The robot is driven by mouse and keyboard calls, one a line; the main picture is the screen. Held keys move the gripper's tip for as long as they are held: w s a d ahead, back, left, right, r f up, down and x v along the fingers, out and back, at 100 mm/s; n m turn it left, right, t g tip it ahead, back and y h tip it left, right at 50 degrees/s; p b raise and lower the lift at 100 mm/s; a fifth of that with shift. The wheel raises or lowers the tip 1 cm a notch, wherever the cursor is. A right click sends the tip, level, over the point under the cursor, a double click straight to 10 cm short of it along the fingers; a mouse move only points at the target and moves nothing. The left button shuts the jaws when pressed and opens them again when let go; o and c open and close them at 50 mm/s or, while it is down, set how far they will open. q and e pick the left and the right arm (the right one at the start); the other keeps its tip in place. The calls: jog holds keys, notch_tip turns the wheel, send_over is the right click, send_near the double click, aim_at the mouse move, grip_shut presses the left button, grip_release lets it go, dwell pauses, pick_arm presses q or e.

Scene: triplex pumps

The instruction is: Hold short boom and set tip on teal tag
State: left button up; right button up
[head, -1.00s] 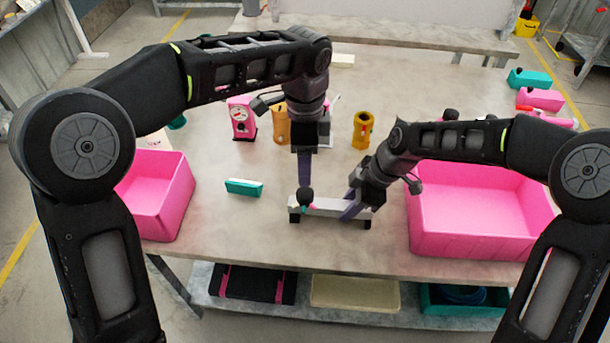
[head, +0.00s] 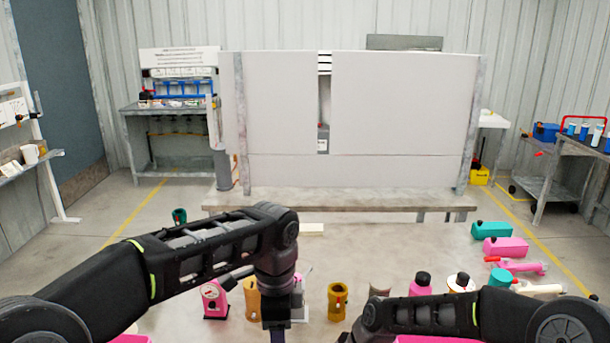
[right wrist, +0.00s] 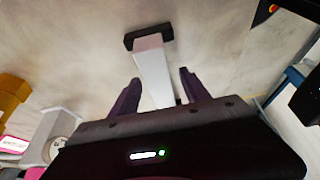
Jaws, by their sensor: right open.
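In the right wrist view a pale grey bar (right wrist: 154,75) with a black end piece (right wrist: 148,38) lies on the table. My right gripper (right wrist: 160,88) is open, with one purple finger on each side of the bar and visible gaps between. I cannot tell whether this bar is the short boom. In the head view my left arm reaches down at the lower middle; its fingertips are cut off by the bottom edge. The right gripper is also below that view. No teal tag can be made out in the current frames.
A pink gauge unit (head: 213,298), a yellow-brown cylinder (head: 337,300) and several pink and black parts stand on the table between and beyond my arms. Teal (head: 491,230) and pink (head: 505,247) blocks lie at the right edge. The table's far middle is mostly clear.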

jog(key=shift+r, duration=0.15)
jog(key=v, duration=1.1)
jog(key=shift+d+r, duration=0.25)
jog(key=shift+r, duration=0.05)
